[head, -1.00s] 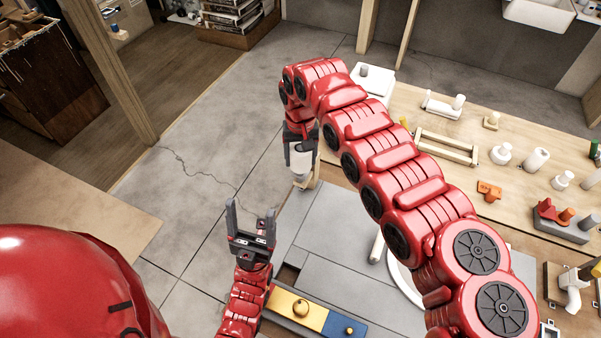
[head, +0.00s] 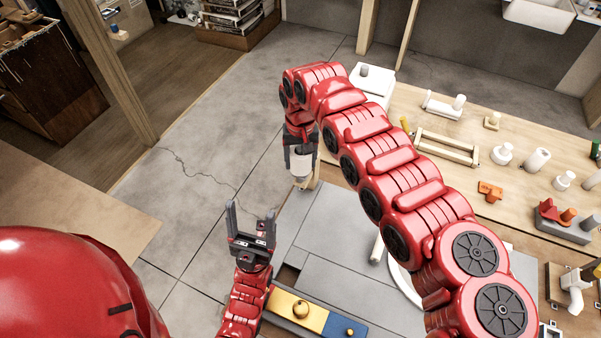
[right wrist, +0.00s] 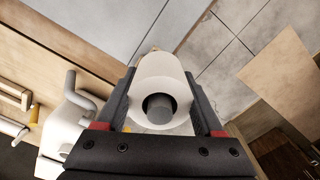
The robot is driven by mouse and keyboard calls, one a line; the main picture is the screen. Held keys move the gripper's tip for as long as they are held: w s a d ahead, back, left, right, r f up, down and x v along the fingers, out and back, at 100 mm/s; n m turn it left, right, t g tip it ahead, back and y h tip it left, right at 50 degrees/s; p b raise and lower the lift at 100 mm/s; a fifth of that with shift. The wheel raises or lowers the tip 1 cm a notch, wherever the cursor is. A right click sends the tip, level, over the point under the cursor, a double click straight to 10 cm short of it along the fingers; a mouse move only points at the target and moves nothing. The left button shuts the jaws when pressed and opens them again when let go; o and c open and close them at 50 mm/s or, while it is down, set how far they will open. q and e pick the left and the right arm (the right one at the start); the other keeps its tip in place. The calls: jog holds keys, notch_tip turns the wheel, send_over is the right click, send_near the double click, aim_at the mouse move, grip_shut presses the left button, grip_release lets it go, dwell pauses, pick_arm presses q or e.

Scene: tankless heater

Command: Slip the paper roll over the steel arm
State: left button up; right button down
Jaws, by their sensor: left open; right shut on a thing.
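The white paper roll (head: 301,161) is between the fingers of my right gripper (head: 301,163), which is shut on it at the far edge of the grey worktop. In the right wrist view the roll (right wrist: 160,80) sits between both fingers, with its open core facing the camera. A grey round surface (right wrist: 160,108) shows inside the core. It looks like the end of the steel arm, but how deep it sits is hidden. My left gripper (head: 251,222) is open and empty, pointing up, left of the grey worktop and apart from the roll.
A wooden piece (head: 313,183) stands close beside the roll. The wooden bench (head: 460,175) to the right holds several small parts and a wooden frame (head: 446,148). A white box (head: 370,82) stands behind my right arm. Floor (head: 205,150) left of the roll is clear.

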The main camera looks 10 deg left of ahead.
jog(key=shift+f+b, duration=0.8)
jog(key=shift+f, duration=0.55)
dwell(0.8)
grip_release()
jog(key=shift+r, duration=0.1)
jog(key=shift+r, duration=0.35)
notch_tip(320, 180, up, 17)
jog(key=p, duration=0.4)
jog(key=shift+f, duration=0.2)
